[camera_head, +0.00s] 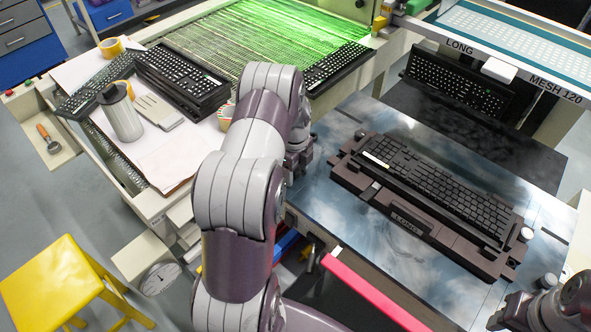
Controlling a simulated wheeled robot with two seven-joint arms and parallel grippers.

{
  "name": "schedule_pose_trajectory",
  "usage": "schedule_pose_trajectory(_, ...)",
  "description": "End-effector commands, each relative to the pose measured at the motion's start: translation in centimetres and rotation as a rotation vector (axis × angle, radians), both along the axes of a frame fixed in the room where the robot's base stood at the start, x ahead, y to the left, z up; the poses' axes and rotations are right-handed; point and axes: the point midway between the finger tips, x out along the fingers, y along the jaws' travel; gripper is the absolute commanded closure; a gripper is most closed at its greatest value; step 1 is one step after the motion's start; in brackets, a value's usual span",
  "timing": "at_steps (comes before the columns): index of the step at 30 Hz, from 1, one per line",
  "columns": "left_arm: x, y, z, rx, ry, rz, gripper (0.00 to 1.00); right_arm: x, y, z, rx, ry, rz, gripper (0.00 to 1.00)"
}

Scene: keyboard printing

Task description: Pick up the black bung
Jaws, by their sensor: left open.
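A small dark round piece (360,134) sits at the far left corner of the dark keyboard fixture (410,222); it may be the black bung, but it is too small to be sure. A black keyboard (440,187) lies in the fixture. My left gripper (304,160) is open, small in view and partly hidden by my own arm. It is over the left edge of the metal plate, left of the fixture and apart from the dark piece. My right gripper (508,314) shows at the bottom right corner, cut by the frame; its jaws are unclear.
The shiny plate (345,215) is bare left of the fixture. Grey knobs (546,281) stand at its right. A screen frame (480,52) is raised behind. A yellow stool (55,282) stands lower left.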

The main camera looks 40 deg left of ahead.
Motion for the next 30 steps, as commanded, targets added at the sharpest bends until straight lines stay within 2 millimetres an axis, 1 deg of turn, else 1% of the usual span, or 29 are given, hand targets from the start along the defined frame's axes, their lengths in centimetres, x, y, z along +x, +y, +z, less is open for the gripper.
schedule_pose_trajectory(2, 0.0, 0.0, 0.0, 0.000, 0.000, 0.000, 0.36, 0.0, 0.0, 0.0, 0.000, 0.000, 0.000, 0.57)
schedule_pose_trajectory(3, 0.0, 0.0, 0.0, 0.000, 0.000, 0.000, 0.43, 0.0, 0.0, 0.0, 0.000, 0.000, 0.000, 0.57)
schedule_pose_trajectory(5, 0.0, 0.0, 0.0, 0.000, 0.000, 0.000, 0.62, 0.0, 0.0, 0.0, 0.000, 0.000, 0.000, 0.57)
schedule_pose_trajectory(6, 0.0, 0.0, 0.0, 0.000, 0.000, 0.000, 0.75, 0.0, 0.0, 0.0, 0.000, 0.000, 0.000, 0.57)
schedule_pose_trajectory(8, 0.0, 0.0, 0.0, 0.000, 0.000, 0.000, 0.95, 0.0, 0.0, 0.0, 0.000, 0.000, 0.000, 0.57)
schedule_pose_trajectory(9, 0.0, 0.0, 0.0, 0.000, 0.000, 0.000, 1.00, 0.0, 0.0, 0.0, 0.000, 0.000, 0.000, 0.57)
schedule_pose_trajectory(16, 0.0, 0.0, 0.1, 0.000, -0.001, 0.000, 1.00, 0.0, 0.0, -0.1, 0.000, 0.000, 0.000, 0.57)
schedule_pose_trajectory(19, 0.1, 0.0, 0.5, 0.001, -0.002, 0.001, 1.00, 0.0, 0.0, -0.2, 0.000, 0.000, 0.000, 0.57)
schedule_pose_trajectory(23, 0.1, 0.0, 1.9, 0.001, -0.003, 0.001, 1.00, 0.0, 0.0, -0.6, 0.000, 0.000, 0.000, 0.57)
schedule_pose_trajectory(26, 0.1, 0.1, 3.9, 0.002, -0.005, 0.001, 1.00, 0.0, 0.0, -1.0, 0.000, 0.000, 0.000, 0.57)
schedule_pose_trajectory(30, 0.6, -3.0, 5.7, 0.001, -0.003, -0.006, 1.00, 0.0, 0.0, -1.6, 0.000, 0.000, 0.000, 0.57)
